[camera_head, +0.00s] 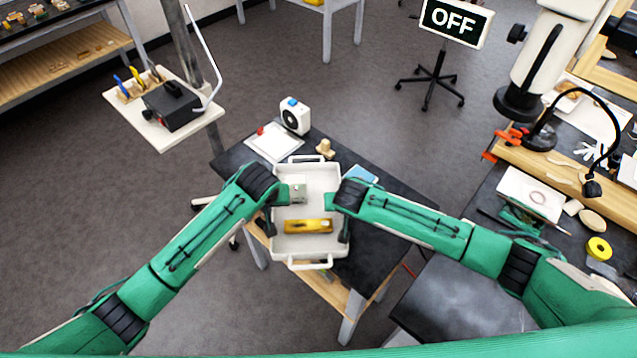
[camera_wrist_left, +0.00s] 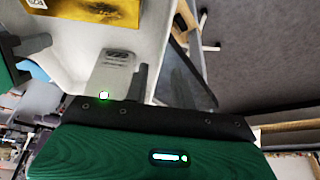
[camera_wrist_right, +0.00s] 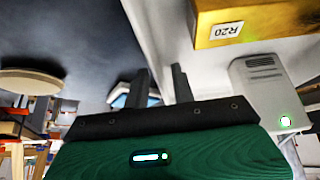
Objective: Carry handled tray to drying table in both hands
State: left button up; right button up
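The handled tray (camera_head: 283,252) is white, with a loop handle at its far and near ends. It holds a gold bar-like piece (camera_head: 308,226) and a small grey device (camera_head: 297,193). It is over a dark-topped table, its near end reaching past the edge. My left gripper (camera_wrist_left: 160,85) has its fingers on either side of one tray wall, close against it. My right gripper (camera_wrist_right: 162,88) straddles the opposite wall the same way. Both look shut on the walls, not the loop handles. Whether the tray touches the tabletop is unclear.
A white fan-like box (camera_head: 295,116), a white sheet (camera_head: 273,143) and a wooden piece (camera_head: 325,149) lie beyond the tray. A dark table (camera_head: 455,305) stands at lower right. A cluttered bench (camera_head: 610,205) is at right, a pole-mounted shelf (camera_head: 150,130) at left. Open floor lies behind.

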pick_arm(q)
jog(key=v, duration=0.5)
jog(key=shift+s+r, duration=0.1)
jog(key=shift+r, duration=0.25)
pick_arm(e)
jog(key=shift+s+r, duration=0.1)
jog(key=shift+r, duration=0.05)
jog(key=v, duration=1.1)
jog(key=shift+s+r, duration=0.15)
jog(key=shift+r, duration=0.15)
pick_arm(q)
jog(key=shift+s+r, duration=0.15)
jog(key=shift+r, duration=0.2)
